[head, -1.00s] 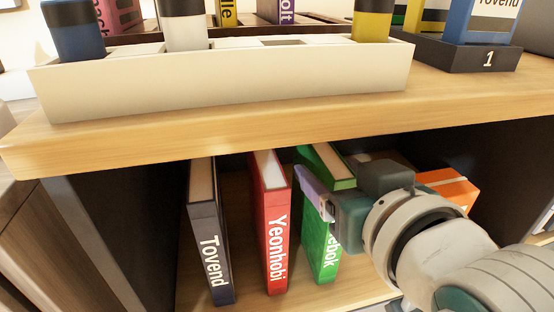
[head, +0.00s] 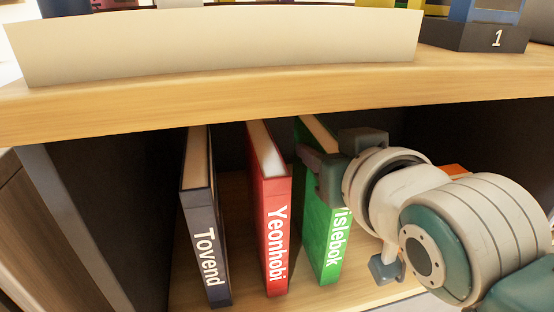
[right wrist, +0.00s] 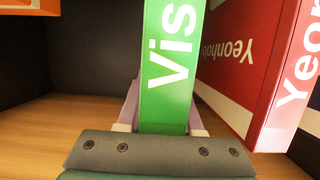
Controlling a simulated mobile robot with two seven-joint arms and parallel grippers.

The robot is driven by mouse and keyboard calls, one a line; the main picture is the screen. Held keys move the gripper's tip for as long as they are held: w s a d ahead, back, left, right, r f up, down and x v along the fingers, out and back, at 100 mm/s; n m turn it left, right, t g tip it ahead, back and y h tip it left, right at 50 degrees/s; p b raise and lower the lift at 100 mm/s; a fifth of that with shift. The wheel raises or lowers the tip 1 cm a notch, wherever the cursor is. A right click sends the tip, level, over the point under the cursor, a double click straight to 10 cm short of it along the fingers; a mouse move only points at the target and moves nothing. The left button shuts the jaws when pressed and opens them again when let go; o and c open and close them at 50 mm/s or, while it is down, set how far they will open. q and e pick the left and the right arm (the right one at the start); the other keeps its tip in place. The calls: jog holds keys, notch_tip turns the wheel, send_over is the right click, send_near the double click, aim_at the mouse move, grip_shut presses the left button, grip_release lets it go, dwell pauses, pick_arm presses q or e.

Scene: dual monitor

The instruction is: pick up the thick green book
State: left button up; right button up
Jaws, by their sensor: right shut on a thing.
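The thick green book (head: 322,240) stands upright on the lower shelf, its spine facing out, with white lettering partly hidden by my arm. It also shows in the right wrist view (right wrist: 167,50), between the pale purple fingers. My right gripper (head: 308,160) is at the upper part of the spine, and its fingers (right wrist: 163,115) are shut on the book from both sides. My left gripper is not in view.
A red book (head: 272,230) stands just left of the green one, with a dark book (head: 205,245) farther left. An orange object (head: 454,170) is behind my right arm. The wooden shelf board (head: 200,107) above holds a long white tray (head: 210,50).

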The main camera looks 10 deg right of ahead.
grip_shut()
dwell(0.8)
